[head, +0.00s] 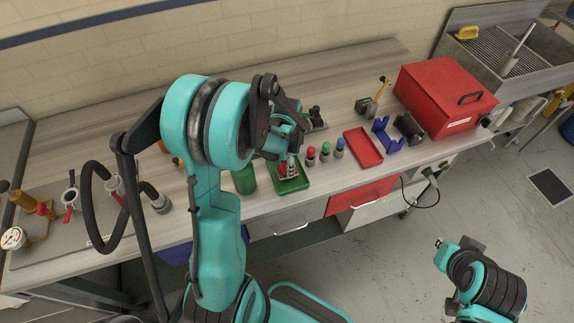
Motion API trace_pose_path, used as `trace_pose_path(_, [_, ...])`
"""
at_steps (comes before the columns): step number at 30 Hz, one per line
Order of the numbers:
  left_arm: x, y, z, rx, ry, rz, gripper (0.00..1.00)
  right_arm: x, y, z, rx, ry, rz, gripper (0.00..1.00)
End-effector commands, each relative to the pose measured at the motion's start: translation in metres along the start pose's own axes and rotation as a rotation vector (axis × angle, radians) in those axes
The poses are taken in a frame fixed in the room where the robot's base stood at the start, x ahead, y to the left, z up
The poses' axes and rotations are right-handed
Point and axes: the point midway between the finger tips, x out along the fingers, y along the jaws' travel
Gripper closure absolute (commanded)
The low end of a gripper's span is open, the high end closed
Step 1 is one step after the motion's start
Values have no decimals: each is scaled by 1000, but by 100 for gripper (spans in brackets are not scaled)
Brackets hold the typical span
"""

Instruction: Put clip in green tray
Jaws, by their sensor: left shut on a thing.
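The green tray (304,184) lies near the front edge of the workbench, in the middle of the head view. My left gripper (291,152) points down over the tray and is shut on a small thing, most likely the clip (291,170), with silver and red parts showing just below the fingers. The fingers and arm partly cover it, and I cannot tell whether it touches the tray floor. My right gripper (456,246) is at the lower right, over the floor and away from the bench; its fingers are too unclear to judge.
Red, green and blue-topped small bottles (325,151) stand just right of the green tray. A red tray (363,148), a blue holder (386,136) and a red box (444,94) are further right. A green cylinder (244,180) stands left of the tray.

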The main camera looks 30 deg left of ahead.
Motion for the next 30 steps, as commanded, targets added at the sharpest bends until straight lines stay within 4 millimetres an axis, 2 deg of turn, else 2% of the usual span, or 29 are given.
trace_pose_path(5, [4,0,0,0,0,0,100,4,0,3,0,0,0,100])
trace_pose_path(6, [3,0,0,0,0,0,49,3,0,2,0,0,0,100])
trace_pose_path(7, [3,0,0,0,0,0,41,2,0,2,0,0,0,100])
trace_pose_path(8, [3,0,0,0,0,0,39,2,0,2,0,0,0,100])
trace_pose_path(16, [2,0,0,0,0,0,39,2,0,1,0,0,0,100])
trace_pose_path(20, [-5,0,0,0,0,0,39,-2,0,-2,0,0,0,100])
trace_pose_path(23, [-22,0,0,0,0,0,39,-6,0,-4,0,0,0,100])
trace_pose_path(30, [-77,0,0,0,0,0,39,-19,0,-13,0,0,0,100])
